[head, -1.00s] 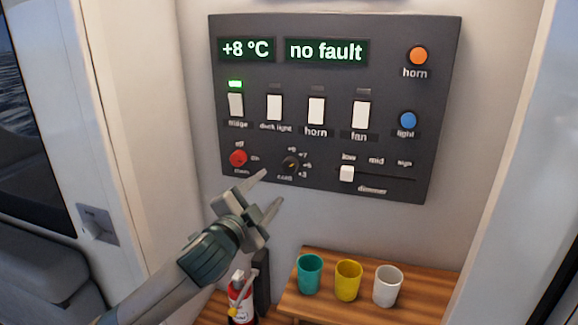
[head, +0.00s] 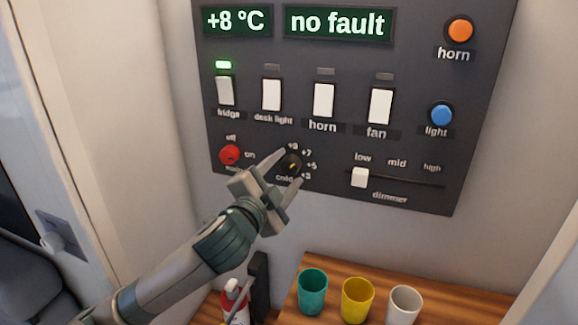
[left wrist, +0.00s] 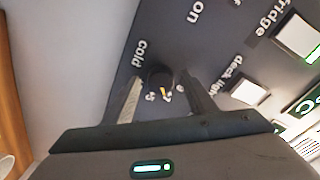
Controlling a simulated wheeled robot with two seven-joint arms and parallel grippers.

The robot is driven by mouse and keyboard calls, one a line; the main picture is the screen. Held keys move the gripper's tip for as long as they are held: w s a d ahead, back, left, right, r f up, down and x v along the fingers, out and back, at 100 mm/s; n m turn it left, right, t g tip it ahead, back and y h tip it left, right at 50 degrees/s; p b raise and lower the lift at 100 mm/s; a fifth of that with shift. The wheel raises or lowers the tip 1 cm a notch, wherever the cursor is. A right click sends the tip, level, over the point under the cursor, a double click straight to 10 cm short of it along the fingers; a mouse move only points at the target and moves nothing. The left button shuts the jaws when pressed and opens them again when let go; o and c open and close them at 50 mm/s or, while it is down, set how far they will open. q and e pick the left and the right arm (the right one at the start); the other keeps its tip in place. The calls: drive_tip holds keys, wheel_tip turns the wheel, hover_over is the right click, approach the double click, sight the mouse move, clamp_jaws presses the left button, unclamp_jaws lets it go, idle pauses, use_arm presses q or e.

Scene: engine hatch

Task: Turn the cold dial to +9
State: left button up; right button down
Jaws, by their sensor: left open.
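The cold dial (head: 291,164) is a small black knob with a yellow pointer mark, low on the dark panel (head: 330,215). Marks +9, +7, +5 and +3 curve around its right side; I cannot tell exactly which one the pointer meets. The display (head: 237,21) reads +8 °C. My left gripper (head: 287,170) is open, with its fingers reaching toward the dial from below left. In the left wrist view the dial (left wrist: 160,77) shows between and beyond the two open fingertips (left wrist: 166,90), with nothing held. My right gripper is not in view.
A red knob (head: 230,154) sits left of the dial, and a white dimmer slider (head: 360,178) sits right. White switches, including the fridge switch (head: 225,91), are above. Teal (head: 312,291), yellow (head: 357,299) and white cups (head: 404,304) stand on a wooden shelf below.

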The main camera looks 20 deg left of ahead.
use_arm(q)
drive_tip(key=shift+r, duration=0.1)
drive_tip(key=shift+s, duration=0.1)
drive_tip(key=shift+c, duration=1.3)
drive_tip(key=c, duration=0.8)
